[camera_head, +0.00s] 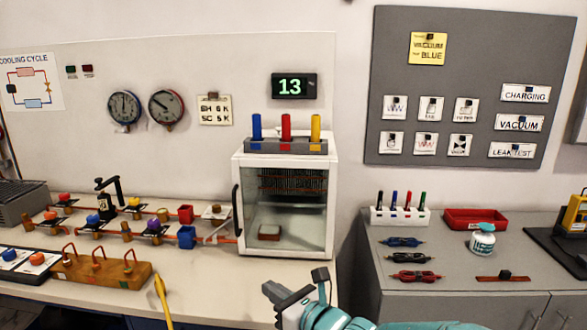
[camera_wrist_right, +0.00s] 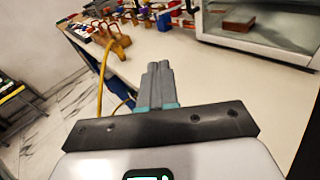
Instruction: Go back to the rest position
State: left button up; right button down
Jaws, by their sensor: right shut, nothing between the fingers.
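My right gripper (camera_head: 272,291) is low in the middle of the head view, in front of the white bench and below the glass-fronted cabinet. In the right wrist view its two grey fingers (camera_wrist_right: 157,84) are together with nothing between them. The bench top (camera_wrist_right: 215,75) lies beyond the fingertips, and the gripper touches nothing that I can see. My left gripper does not show in either view.
The glass-fronted cabinet (camera_head: 285,205) stands on the bench, with valves and fittings to its left. A wooden block with copper hooks (camera_head: 100,274) and a yellow hose (camera_head: 162,300) are near the front edge. A grey cabinet (camera_head: 450,275) stands at the right.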

jog(key=s+d+f+n+g+h+p, duration=0.1)
jog(key=s+d+f+g, duration=0.15)
jog(key=f, duration=0.45)
jog(key=s+d+f+n+g+p, duration=0.2)
jog(key=s+f, duration=0.2)
jog(key=f, duration=0.2)
pick_arm(q)
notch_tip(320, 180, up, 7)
jog(key=p, duration=0.3)
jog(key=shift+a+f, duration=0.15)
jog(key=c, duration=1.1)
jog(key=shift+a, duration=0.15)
pick_arm(e)
jog(key=s+d+f+n+g+h, duration=0.3)
jog(key=s+d+f+n, duration=0.2)
jog(key=s+f+n, duration=0.4)
jog(key=s+d+f+n+g+h, duration=0.3)
jog(key=s+d+f+n, duration=0.3)
jog(key=s+n, duration=0.7)
jog(key=s+f+g, duration=0.1)
jog(key=s+f, duration=0.1)
jog(key=s, duration=0.1)
jog(key=shift+f+n+h, duration=0.3)
jog(key=shift+f+n, duration=0.1)
